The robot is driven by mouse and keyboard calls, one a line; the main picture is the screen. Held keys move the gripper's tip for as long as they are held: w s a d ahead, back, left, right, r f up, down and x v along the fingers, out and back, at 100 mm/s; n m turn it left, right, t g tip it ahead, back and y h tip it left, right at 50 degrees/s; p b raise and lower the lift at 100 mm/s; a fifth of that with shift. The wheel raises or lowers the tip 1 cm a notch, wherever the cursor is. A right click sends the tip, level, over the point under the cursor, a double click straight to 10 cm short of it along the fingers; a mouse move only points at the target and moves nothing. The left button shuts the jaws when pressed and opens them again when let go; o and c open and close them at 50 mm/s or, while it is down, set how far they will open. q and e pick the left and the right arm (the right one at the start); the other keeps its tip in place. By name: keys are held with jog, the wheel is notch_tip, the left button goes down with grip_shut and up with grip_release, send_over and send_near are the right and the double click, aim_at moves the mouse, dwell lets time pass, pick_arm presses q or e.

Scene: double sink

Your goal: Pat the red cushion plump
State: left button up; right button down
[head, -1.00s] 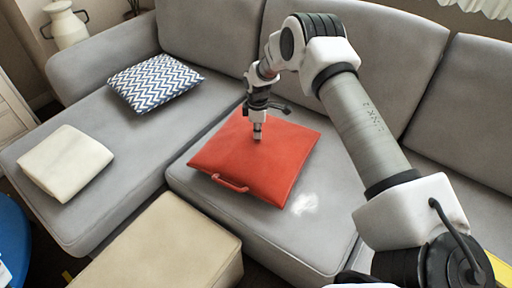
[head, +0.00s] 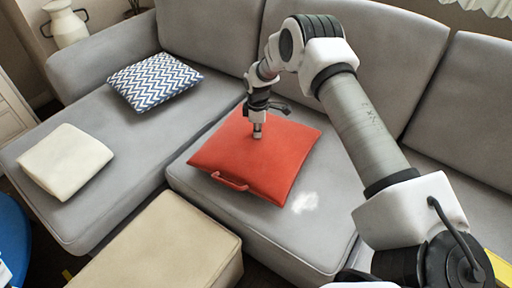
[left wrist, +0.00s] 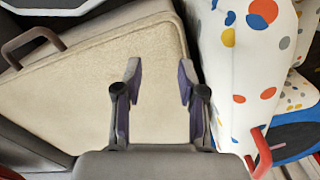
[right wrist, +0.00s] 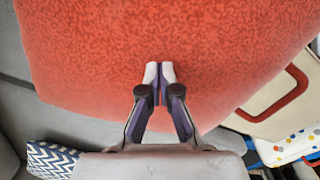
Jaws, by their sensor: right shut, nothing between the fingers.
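The red cushion (head: 257,163) lies on the grey sofa seat, with a red handle loop on its front edge. It fills much of the right wrist view (right wrist: 180,40). My right gripper (head: 257,136) is shut and empty, pointing down at the middle of the cushion. Its closed tips (right wrist: 160,72) are at or just above the cushion's surface; I cannot tell whether they touch. My left gripper (left wrist: 160,75) is open and empty in the left wrist view, in front of a beige padded block (left wrist: 100,80). It is not seen in the head view.
A blue and white zigzag cushion (head: 154,81) and a cream cushion (head: 65,161) lie on the left sofa section. A beige ottoman (head: 165,248) stands in front. A white patch (head: 305,202) marks the seat right of the red cushion. A spotted white thing (left wrist: 245,60) is beside my left gripper.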

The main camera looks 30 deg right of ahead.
pick_arm(q)
jog(key=shift+r+p, duration=0.85)
pick_arm(e)
jog(key=shift+r, duration=0.95)
pick_arm(q)
jog(key=shift+f, duration=0.1)
jog(key=shift+f+b, duration=0.2)
jog(key=shift+b, duration=0.1)
pick_arm(e)
jog(key=shift+f, duration=0.3)
pick_arm(q)
jog(key=shift+f+b, duration=0.4)
jog(key=shift+b, duration=0.05)
pick_arm(e)
jog(key=shift+f, duration=0.75)
jog(key=shift+r, duration=0.1)
pick_arm(q)
jog(key=shift+r, duration=0.1)
pick_arm(e)
jog(key=shift+r, duration=0.1)
jog(key=shift+r+p, duration=0.8)
jog(key=shift+p, duration=0.05)
pick_arm(q)
jog(key=shift+r, duration=0.65)
